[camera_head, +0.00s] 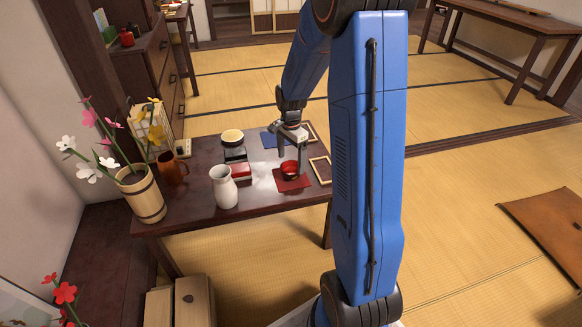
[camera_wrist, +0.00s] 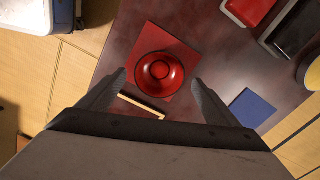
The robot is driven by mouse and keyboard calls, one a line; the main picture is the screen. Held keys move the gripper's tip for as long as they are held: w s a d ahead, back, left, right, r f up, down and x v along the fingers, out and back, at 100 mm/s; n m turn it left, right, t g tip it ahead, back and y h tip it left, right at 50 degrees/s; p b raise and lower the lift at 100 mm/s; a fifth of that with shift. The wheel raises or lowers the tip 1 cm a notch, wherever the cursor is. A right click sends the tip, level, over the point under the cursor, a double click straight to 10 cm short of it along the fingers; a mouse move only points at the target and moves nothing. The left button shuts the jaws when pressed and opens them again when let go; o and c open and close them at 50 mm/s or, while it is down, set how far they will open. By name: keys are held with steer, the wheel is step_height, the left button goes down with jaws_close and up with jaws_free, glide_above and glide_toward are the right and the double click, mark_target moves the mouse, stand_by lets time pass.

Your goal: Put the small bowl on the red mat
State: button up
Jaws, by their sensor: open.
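The small bowl (camera_head: 289,168) is red and stands upright on the red mat (camera_head: 293,185) on the low dark table. My gripper (camera_head: 290,160) is open just above the bowl. In the wrist view its two fingertips (camera_wrist: 158,79) are apart, one on each side of the bowl, and I see no contact. The head view does not show how high the fingertips are.
A white vase (camera_head: 224,188), stacked boxes (camera_head: 236,172) and a cream-topped bowl (camera_head: 232,137) stand left of the mat. A blue mat (camera_wrist: 251,108) lies beyond it. A wooden frame (camera_head: 321,170) lies at the right edge. A brown mug (camera_head: 172,168) and flower bucket (camera_head: 142,195) are far left.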

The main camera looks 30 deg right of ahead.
steer(key=s+a+r+n+t, duration=0.1)
steer(key=s+a+r+n, duration=0.2)
steer(key=r, duration=0.5)
steer(key=s+a+r+n, duration=0.1)
steer(key=s+a+r, duration=0.25)
steer(key=r, duration=0.35)
steer(key=s+a+r+n+t, duration=0.2)
steer(key=s+n, duration=0.4)
steer(key=s, duration=0.6)
steer(key=s+a+r+n+t, duration=0.1)
steer(key=s+a+r+n, duration=0.3)
steer(key=s, duration=0.8)
steer(key=a+n, duration=0.2)
steer(key=shift+a+r+n+t, duration=0.15)
steer(key=shift+n+t, duration=0.25)
